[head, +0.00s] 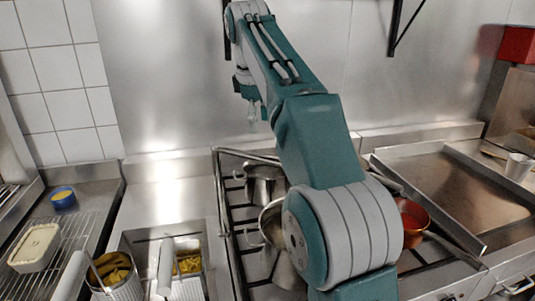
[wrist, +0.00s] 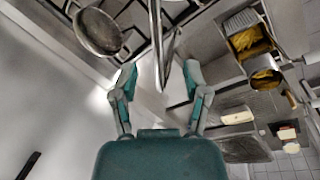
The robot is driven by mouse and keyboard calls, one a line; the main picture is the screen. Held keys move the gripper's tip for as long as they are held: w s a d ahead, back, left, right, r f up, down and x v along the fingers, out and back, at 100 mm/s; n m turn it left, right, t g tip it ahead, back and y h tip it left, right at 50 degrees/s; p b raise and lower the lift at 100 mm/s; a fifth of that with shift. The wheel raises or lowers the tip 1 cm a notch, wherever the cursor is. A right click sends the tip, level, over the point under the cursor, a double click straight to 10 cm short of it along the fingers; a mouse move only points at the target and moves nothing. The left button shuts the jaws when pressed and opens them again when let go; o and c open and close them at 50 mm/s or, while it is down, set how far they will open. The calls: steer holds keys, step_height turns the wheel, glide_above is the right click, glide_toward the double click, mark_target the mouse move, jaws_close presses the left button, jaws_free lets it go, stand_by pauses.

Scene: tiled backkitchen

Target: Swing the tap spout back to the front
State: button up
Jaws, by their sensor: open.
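A thin metal tube, which looks like the tap spout (head: 247,155), runs sideways at the back left of the stove in the head view. In the wrist view, a shiny tube that looks like the spout (wrist: 156,40) comes down from the top edge into the gap between my fingers. My gripper (head: 254,112) hangs above the back left of the stove, near the steel wall. In the wrist view my gripper (wrist: 160,76) has its two fingers spread wide and holds nothing. I cannot tell how far below the fingers the tube lies. The tap's base is not clear.
Pots (head: 265,185) stand on the stove below my arm, and a copper pan (head: 413,218) stands to its right. A fryer with baskets of yellow food (head: 188,264) is at the left. A wide steel griddle (head: 460,190) is at the right. A pan (wrist: 97,32) shows near my fingers.

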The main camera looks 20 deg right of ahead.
mark_target(269, 158)
steer(key=f, duration=0.3)
steer(key=d+f, duration=0.1)
steer(key=f, duration=0.2)
steer(key=w+d+f, duration=0.1)
steer(key=f, duration=0.1)
steer(key=shift+w+d+f, duration=0.1)
steer(key=shift+f, duration=0.3)
steer(key=shift+w+f, duration=0.1)
steer(key=shift+f, duration=0.45)
steer(key=shift+d, duration=0.1)
jaws_close()
